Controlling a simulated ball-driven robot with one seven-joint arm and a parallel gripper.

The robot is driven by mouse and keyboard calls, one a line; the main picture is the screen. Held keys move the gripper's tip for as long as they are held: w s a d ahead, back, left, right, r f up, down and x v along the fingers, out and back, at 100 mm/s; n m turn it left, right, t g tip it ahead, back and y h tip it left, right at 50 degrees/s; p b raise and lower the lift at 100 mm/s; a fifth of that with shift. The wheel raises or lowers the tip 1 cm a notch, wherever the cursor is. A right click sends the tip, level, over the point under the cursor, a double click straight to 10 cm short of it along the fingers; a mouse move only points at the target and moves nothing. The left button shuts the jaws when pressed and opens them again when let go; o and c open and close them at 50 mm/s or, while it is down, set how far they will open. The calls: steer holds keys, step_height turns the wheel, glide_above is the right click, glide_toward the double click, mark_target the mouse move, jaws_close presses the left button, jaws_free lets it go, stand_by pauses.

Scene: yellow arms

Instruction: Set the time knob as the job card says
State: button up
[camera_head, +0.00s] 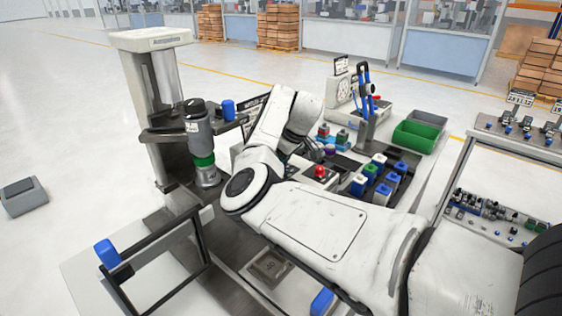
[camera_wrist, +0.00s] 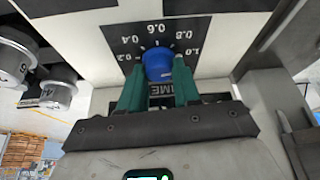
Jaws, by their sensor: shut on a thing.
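In the wrist view the blue time knob (camera_wrist: 157,65) sits on a dark dial plate (camera_wrist: 125,41) with white numbers running from 0.2 to 1.0. A label reading TIME is partly hidden below the knob. My gripper (camera_wrist: 158,75) has its two green fingers shut on the knob's left and right sides. A small light mark shows above the knob near 0.6, but I cannot tell exactly where the knob points. In the head view my white arm hides the gripper and the knob. I cannot read any job card there.
In the wrist view two round metal parts (camera_wrist: 44,93) stand at the left and a grey post (camera_wrist: 275,100) at the right. In the head view the bench holds a red button (camera_head: 320,171), several blue-topped blocks (camera_head: 381,194) and a green bin (camera_head: 414,136) right of my arm.

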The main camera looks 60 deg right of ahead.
steer(key=shift+r+p, duration=0.1)
steer(key=shift+p, duration=0.3)
steer(key=shift+n+p, duration=0.3)
steer(key=shift+n, duration=0.1)
steer(key=shift+s+d+n+y+p, duration=0.1)
steer(key=shift+n+y+p, duration=0.4)
steer(key=shift+n+p, duration=0.5)
steer(key=n+y, duration=0.1)
steer(key=n, duration=0.2)
steer(key=shift+p, duration=0.35)
steer(key=shift+d+n+y, duration=0.1)
steer(key=shift+n+y, duration=0.3)
steer(key=shift+n, duration=0.5)
steer(key=shift+w+g, duration=0.2)
steer(key=shift+g, duration=0.1)
steer(key=o, duration=1.1)
steer(key=shift+c, duration=0.2)
